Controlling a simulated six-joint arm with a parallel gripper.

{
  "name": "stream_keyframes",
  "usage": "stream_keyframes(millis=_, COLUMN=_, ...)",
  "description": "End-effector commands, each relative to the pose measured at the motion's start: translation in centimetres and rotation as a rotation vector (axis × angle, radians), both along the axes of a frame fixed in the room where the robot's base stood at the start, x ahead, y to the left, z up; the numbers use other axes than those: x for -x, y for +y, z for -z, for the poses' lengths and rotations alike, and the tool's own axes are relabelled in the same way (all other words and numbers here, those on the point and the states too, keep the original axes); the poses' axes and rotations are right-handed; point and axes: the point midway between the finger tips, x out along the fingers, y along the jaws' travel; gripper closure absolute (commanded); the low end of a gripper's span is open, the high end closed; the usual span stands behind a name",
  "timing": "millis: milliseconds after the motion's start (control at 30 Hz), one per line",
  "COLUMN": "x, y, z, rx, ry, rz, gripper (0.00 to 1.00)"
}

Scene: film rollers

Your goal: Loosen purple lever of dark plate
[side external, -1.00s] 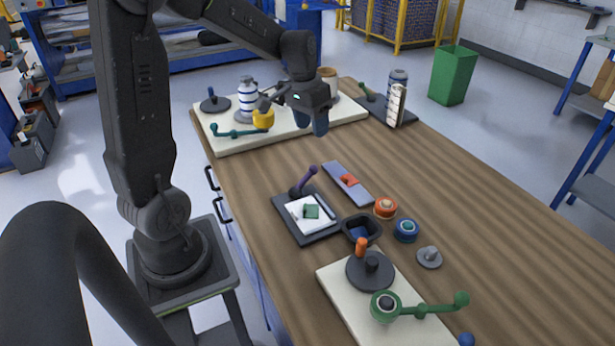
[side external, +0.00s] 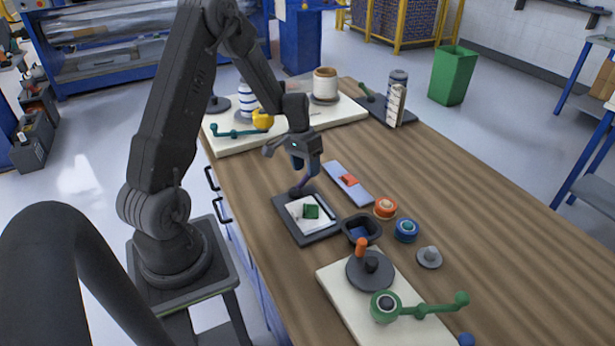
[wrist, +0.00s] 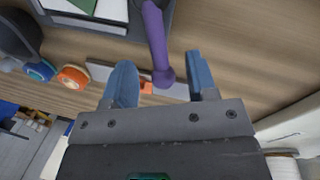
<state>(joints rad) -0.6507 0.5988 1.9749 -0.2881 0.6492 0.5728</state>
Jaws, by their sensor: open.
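The dark plate (side external: 321,234) lies on the wooden table with a white sheet (side external: 299,208) and a green block (side external: 311,211) on it. The purple lever (side external: 306,181) rises from a dark pivot at the plate's far corner, partly hidden by my gripper. My gripper (side external: 308,166) is above that corner, pointing down. In the wrist view the purple lever (wrist: 156,40) reaches in between my two open blue fingers (wrist: 163,75); I see a gap on both sides of its rounded end. I cannot tell how deep the lever sits between them.
A light blue strip with an orange piece (side external: 349,181) lies right of the plate. A dark open bin (side external: 361,227), an orange roller (side external: 385,207) and a blue roller (side external: 406,229) stand nearby. A pale board with a green lever (side external: 430,308) is in front. The right table side is clear.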

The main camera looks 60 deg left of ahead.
Motion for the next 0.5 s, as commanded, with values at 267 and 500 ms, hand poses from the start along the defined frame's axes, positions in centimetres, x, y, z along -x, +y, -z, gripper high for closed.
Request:
stream_keyframes(millis=267, x=-0.1, y=-0.6, z=3.1, rx=0.001, ry=0.002, rz=0.000, gripper=0.47)
stream_keyframes(millis=500, x=-0.2, y=-0.6, z=3.5, rx=-0.001, ry=0.000, rz=0.000, gripper=0.47)
